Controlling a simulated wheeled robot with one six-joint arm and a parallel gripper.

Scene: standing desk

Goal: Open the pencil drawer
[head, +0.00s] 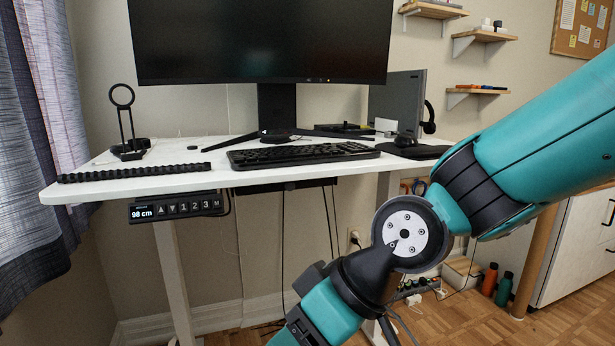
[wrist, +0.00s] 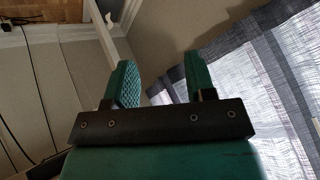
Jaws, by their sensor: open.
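A dark, flat, shallow unit, which looks like the pencil drawer (head: 285,186), hangs under the white desktop (head: 190,172) in the head view. It looks shut, and no handle can be made out. In the wrist view my gripper (wrist: 160,80) is open, with two teal fingers apart and nothing between them. In the head view my arm reaches down to the lower middle, in front of and below the desk. My fingers are out of that frame, so their distance from the drawer cannot be told.
A control panel (head: 178,208) reading 98 cm hangs under the desk's front left edge. A keyboard (head: 300,153), a monitor (head: 260,40) and a mouse (head: 404,140) stand on top. Cables hang below. Curtains (head: 38,130) are at the left.

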